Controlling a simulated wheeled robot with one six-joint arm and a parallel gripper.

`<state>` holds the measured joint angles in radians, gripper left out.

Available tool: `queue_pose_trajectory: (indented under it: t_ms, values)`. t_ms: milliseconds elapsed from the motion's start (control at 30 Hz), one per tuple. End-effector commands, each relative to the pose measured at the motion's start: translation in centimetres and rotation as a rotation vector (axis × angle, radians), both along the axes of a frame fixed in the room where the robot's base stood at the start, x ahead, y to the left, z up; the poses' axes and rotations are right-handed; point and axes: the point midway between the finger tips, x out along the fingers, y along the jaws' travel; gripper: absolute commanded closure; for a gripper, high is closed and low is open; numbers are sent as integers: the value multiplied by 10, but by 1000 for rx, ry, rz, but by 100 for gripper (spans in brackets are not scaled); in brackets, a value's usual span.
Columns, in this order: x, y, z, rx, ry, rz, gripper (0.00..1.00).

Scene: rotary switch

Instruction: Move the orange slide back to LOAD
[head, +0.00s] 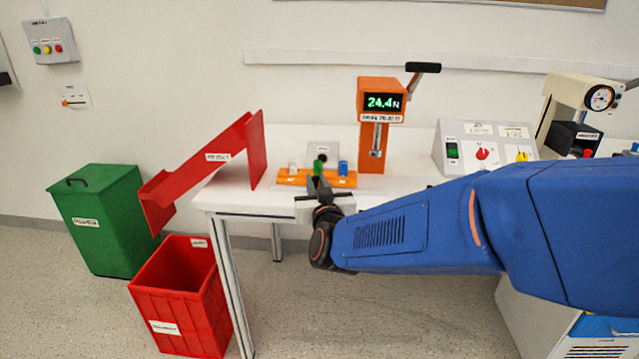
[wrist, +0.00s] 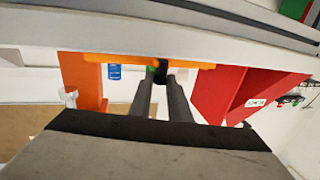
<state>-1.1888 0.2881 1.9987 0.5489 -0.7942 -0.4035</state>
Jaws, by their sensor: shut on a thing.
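The orange slide (head: 288,178) lies on the front part of the white table in the head view. It carries a white piece at left, a green piece with a dark top (head: 319,166) in the middle and a blue piece (head: 343,168) at right. My gripper (head: 317,186) reaches its front edge. In the wrist view the orange slide (wrist: 105,58) runs across the top, and my gripper (wrist: 160,84) is shut on a dark knob (wrist: 161,70) at it. No LOAD mark is readable.
An orange force tester (head: 370,145) reading 24.4 N stands right behind the slide. A red chute (head: 220,155) is at left, above a red crate (head: 180,320) on the floor. A grey switch panel (head: 482,150) is at right. A green bin (head: 100,215) stands far left.

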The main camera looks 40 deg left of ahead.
Motion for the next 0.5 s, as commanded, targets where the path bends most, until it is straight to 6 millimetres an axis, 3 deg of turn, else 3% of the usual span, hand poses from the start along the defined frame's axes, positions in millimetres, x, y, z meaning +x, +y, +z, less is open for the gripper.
queue_pose_trajectory:
  t_ms: [133,167,200,500]
  values:
    - [-3,3,1,-1,-2,7,100]
    - [-3,3,1,-1,-2,7,76]
    - [-3,3,1,-1,-2,8,67]
    - [-2,2,1,0,-1,5,65]
